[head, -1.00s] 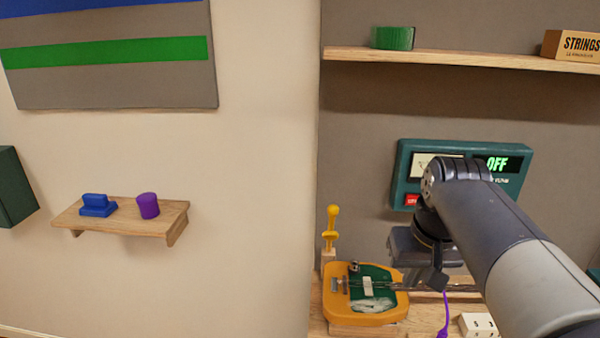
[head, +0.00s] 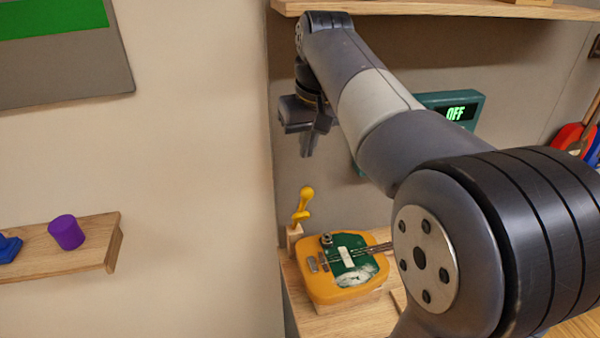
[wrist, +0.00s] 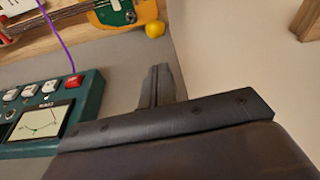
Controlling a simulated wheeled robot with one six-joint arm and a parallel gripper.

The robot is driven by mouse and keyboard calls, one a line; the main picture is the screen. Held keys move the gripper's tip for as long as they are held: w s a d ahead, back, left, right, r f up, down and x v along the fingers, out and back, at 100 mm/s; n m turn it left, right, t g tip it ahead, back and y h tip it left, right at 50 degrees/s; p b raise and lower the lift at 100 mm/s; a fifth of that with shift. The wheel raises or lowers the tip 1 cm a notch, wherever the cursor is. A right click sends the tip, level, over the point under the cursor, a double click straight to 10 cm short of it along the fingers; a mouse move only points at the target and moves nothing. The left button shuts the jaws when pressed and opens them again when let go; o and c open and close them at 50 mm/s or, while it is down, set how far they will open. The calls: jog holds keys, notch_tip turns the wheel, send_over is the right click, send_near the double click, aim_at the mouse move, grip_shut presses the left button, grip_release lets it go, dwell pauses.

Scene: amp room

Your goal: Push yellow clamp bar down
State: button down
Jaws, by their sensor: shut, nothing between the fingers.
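The yellow clamp bar (head: 303,205) stands upright on a wooden block (head: 294,238) in the head view, at the back left corner of the yellow and green guitar body (head: 345,265). In the wrist view its rounded yellow end (wrist: 154,29) shows beside the guitar body (wrist: 118,12). My gripper (head: 308,148) is shut and empty. It hangs above the clamp bar, apart from it, with its fingers pointing down. The shut fingers (wrist: 158,85) also show in the wrist view.
A teal meter box (head: 450,105) reading OFF is on the wall, partly hidden by my arm. A wooden shelf (head: 420,10) runs above. A small left shelf (head: 95,240) holds a purple cup (head: 66,232) and a blue object (head: 8,248). A purple cable (wrist: 55,28) shows in the wrist view.

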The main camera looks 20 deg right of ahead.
jog(key=x, duration=1)
jog(key=shift+p, duration=0.35)
jog(key=shift+s+f, duration=0.1)
jog(key=shift+s, duration=0.05)
